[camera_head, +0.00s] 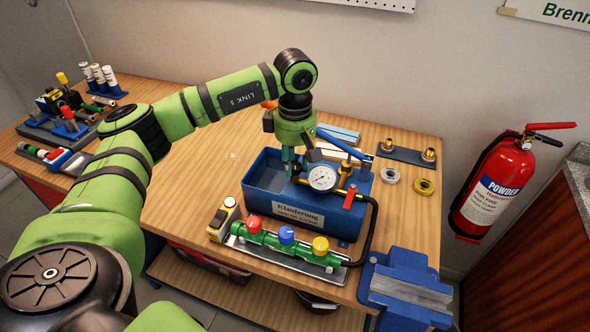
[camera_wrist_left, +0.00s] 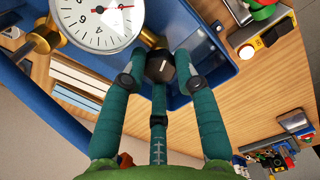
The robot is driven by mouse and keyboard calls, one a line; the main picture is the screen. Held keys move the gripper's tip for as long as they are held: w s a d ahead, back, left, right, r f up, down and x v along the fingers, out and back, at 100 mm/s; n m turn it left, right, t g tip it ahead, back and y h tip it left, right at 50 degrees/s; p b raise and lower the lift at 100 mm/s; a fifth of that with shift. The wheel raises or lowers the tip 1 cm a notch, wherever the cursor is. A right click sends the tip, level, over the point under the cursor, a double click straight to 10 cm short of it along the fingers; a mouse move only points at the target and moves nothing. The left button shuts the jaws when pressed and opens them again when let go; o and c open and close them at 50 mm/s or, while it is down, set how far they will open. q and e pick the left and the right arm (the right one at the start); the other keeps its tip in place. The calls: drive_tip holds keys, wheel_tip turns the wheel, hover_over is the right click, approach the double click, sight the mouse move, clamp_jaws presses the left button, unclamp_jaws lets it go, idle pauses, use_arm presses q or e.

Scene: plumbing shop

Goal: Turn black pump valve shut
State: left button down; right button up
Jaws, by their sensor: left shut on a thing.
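The blue test pump (camera_head: 310,222) labelled "Klauferung" stands on the wooden bench, with a round white gauge (camera_head: 322,178) and a red lever (camera_head: 349,198) on its front fittings. My left gripper (camera_head: 291,166) points down over the pump, just left of the gauge. In the left wrist view its three teal fingers (camera_wrist_left: 160,72) are closed around the black valve knob (camera_wrist_left: 160,66), which carries a white mark. The gauge (camera_wrist_left: 103,18) is beside the knob there. In the head view the fingers hide the knob. My right gripper is not in view.
A green manifold (camera_head: 287,243) with red, blue and yellow caps lies in front of the pump, joined by a black hose. A blue vise (camera_head: 405,285) is at the front right.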

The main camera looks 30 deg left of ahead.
sight(294, 165)
use_arm(q)
drive_tip(key=m+b, duration=0.2)
drive_tip(key=m, duration=0.1)
drive_tip(key=shift+f, duration=0.2)
drive_tip(key=shift+m+b, duration=0.55)
drive_tip(key=shift+m, duration=0.45)
drive_tip(key=shift+r, duration=0.1)
drive_tip(key=c, duration=0.9)
unclamp_jaws()
drive_tip(key=shift+r, duration=4)
